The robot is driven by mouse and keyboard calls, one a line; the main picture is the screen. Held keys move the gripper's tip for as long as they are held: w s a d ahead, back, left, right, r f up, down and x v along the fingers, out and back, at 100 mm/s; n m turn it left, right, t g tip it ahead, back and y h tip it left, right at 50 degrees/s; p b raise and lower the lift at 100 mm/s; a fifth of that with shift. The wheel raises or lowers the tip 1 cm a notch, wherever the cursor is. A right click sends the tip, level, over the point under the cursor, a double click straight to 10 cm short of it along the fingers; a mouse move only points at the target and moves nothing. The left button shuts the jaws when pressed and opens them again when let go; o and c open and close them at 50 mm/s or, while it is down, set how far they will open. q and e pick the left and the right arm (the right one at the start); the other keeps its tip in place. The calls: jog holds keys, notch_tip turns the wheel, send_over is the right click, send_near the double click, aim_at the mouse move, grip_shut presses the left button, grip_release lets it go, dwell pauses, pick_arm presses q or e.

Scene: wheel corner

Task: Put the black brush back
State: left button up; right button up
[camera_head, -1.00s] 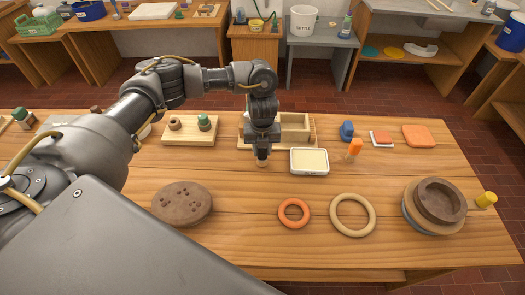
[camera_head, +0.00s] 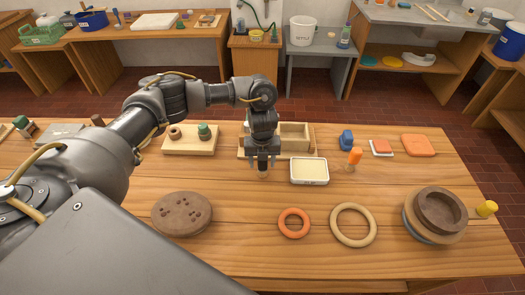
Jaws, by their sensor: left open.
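I cannot make out a black brush for certain in the head view. My left gripper (camera_head: 263,167) points down at the front edge of the wooden box (camera_head: 294,137), just left of the white-rimmed tray (camera_head: 310,171). Its two fingers are apart. A small pale, brownish thing (camera_head: 263,174) shows between and below the fingertips. I cannot tell what it is or whether it touches them. The gripper and wrist hide the left part of the box. My right gripper is not in view.
A board (camera_head: 189,141) with small pots stands left of the box. A brown perforated disc (camera_head: 182,213), an orange ring (camera_head: 294,223), a pale ring (camera_head: 353,225) and stacked bowls (camera_head: 437,213) lie nearer. Blue and orange items stand at right.

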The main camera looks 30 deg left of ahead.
pick_arm(q)
notch_tip(320, 180, up, 10)
jog(key=shift+r+b, duration=0.2)
jog(key=shift+b, duration=0.15)
